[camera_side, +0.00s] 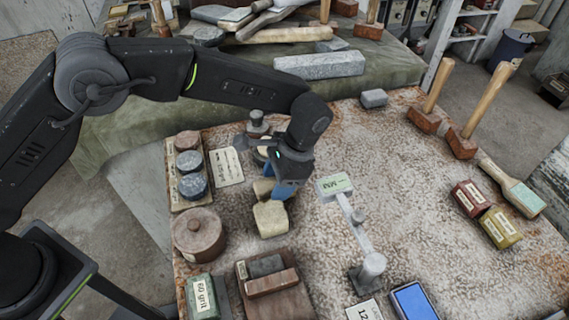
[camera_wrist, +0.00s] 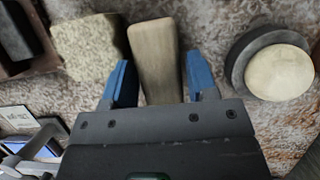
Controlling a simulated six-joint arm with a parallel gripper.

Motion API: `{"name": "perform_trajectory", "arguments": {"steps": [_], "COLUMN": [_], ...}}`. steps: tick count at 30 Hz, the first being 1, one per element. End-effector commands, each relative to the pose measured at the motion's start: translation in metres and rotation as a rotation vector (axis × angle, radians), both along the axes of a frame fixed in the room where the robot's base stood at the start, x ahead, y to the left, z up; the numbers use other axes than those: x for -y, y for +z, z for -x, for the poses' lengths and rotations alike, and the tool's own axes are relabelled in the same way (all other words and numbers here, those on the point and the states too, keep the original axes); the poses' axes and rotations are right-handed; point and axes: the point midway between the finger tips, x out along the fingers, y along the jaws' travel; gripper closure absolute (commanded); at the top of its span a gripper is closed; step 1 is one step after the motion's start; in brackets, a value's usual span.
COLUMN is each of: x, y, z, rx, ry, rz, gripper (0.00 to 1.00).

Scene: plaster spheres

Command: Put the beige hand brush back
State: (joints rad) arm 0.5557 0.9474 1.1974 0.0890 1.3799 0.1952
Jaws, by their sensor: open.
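A beige, smooth, oblong block (camera_wrist: 157,45), which looks like the hand brush, lies between the blue fingers of my gripper (camera_wrist: 160,72) in the wrist view. In the side view, part of it (camera_side: 262,188) shows beside my gripper (camera_side: 278,186), which hides the rest. My gripper is open, pointing down, with a finger on either side of the block and a gap visible on the right. I cannot tell whether the left finger touches it. A paler speckled block (camera_wrist: 90,45) lies just left of it and also shows in the side view (camera_side: 270,219).
A round piece with a pale disc (camera_wrist: 279,70) lies right of my gripper in the wrist view. In the side view, a grey stand with a sign (camera_side: 362,235) rises nearby. A lidded brown pot (camera_side: 199,235) and a box of blocks (camera_side: 272,303) stand at the front left.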

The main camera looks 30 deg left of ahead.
Motion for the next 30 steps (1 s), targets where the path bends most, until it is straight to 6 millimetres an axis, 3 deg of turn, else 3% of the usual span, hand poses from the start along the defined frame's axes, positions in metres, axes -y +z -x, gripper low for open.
{"name": "perform_trajectory", "arguments": {"steps": [15, 22, 30], "x": [0.027, 0.031, 0.032], "y": [0.090, 0.106, 0.109], "z": [-0.026, -0.031, -0.032], "rx": [0.003, 0.000, 0.000], "ry": [0.000, -0.001, -0.001], "rz": [0.002, 0.001, 0.000], "gripper": [0.47, 0.47, 0.47]}}
